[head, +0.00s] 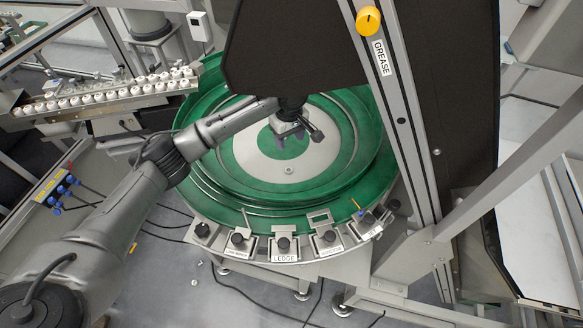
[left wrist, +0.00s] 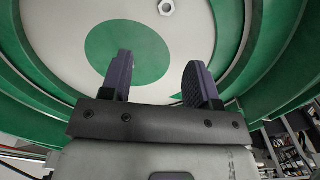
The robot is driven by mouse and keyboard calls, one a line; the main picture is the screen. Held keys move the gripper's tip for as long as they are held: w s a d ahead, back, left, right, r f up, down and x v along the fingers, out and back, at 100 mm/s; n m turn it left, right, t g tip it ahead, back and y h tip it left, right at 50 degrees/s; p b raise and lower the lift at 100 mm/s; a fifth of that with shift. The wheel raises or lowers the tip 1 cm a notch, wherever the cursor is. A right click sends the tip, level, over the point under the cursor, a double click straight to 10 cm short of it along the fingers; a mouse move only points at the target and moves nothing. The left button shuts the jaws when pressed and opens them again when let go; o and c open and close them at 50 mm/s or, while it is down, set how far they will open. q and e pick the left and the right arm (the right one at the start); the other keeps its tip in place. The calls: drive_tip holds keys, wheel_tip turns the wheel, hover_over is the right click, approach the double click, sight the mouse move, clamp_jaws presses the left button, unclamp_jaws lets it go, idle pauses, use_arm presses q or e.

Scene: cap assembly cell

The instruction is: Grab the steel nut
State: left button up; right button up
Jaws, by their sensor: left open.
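The steel nut (head: 289,170) lies flat on the pale floor of the green bowl (head: 240,192), toward the near side of the green centre disc. In the left wrist view the nut (left wrist: 166,7) shows at the top edge, beyond the fingertips. My left gripper (head: 292,138) is over the middle of the bowl, open and empty. In the left wrist view its two dark fingers (left wrist: 158,75) are spread wide, with nothing between them. The nut is apart from the fingers. My right gripper does not show.
A track of white caps (head: 105,93) stands at the left. Labelled knobs (head: 284,243) line the bowl's front edge. A dark panel and grey post with a yellow GREASE knob (head: 368,20) rise at the bowl's right. The bowl's floor around the nut is clear.

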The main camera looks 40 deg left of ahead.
use_arm(q)
hover_over(288, 169)
drive_tip(key=f, duration=0.8)
drive_tip(key=shift+w+b, duration=0.3)
drive_tip(key=shift+s+f, duration=0.2)
drive_tip(key=shift+f, duration=1.2)
drive_tip(key=shift+s+f, duration=0.15)
drive_tip(key=shift+f, duration=1.2)
drive_tip(key=shift+c, duration=0.4)
drive_tip(key=c, duration=0.9)
